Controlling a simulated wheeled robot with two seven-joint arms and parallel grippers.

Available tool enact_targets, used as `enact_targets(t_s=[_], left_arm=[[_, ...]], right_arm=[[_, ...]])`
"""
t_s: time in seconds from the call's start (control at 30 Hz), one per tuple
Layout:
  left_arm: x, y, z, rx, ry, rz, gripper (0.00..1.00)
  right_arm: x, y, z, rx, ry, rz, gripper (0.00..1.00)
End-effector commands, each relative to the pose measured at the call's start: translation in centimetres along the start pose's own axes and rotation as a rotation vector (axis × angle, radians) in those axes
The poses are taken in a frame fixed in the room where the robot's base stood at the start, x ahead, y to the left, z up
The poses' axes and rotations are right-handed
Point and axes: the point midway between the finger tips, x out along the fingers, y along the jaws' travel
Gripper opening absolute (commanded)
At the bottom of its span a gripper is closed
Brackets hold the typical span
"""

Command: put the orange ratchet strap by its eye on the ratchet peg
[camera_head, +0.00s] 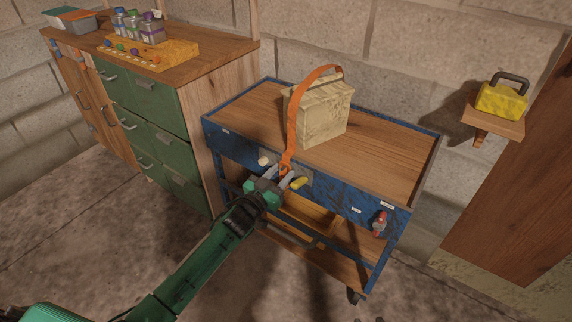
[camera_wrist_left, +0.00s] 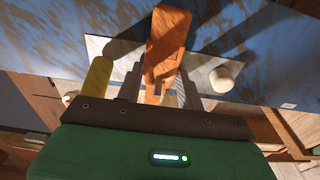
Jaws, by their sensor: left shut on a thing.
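The orange ratchet strap (camera_head: 297,106) lies over a pale block-like bundle (camera_head: 318,110) on the blue cart and hangs down past its front edge. My left gripper (camera_head: 285,175) is shut on the strap's lower end at the cart's blue front. In the left wrist view the strap (camera_wrist_left: 170,35) runs down between the two fingers; its eye is largely hidden by them. A cream peg (camera_head: 264,161) and a yellow peg (camera_head: 299,183) stick out from a grey plate on either side of the gripper. I cannot tell which is the ratchet peg. My right gripper is out of view.
The cart top (camera_head: 385,150) is clear to the right of the bundle. A red bottle-like thing (camera_head: 380,223) is at the cart's front right. A green-drawered cabinet (camera_head: 150,125) stands close on the left. A yellow padlock-shaped thing (camera_head: 502,98) sits on a wall shelf.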

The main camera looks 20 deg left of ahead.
Motion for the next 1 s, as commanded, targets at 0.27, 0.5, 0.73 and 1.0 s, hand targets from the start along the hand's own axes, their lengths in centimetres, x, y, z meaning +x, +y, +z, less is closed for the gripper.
enact_targets(t_s=[0.27,0.5,0.73,1.0], left_arm=[[0.0,0.0,0.0,0.000,0.000,0.000,0.63],[-0.1,0.0,0.0,0.000,0.000,0.000,0.63],[-2.4,0.0,0.0,-0.001,-0.002,0.000,0.63],[-7.4,0.0,0.0,-0.001,-0.002,0.000,0.63]], right_arm=[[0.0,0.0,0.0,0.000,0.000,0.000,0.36],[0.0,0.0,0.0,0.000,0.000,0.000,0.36],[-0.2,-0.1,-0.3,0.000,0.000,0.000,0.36],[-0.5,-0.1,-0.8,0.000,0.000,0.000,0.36]])
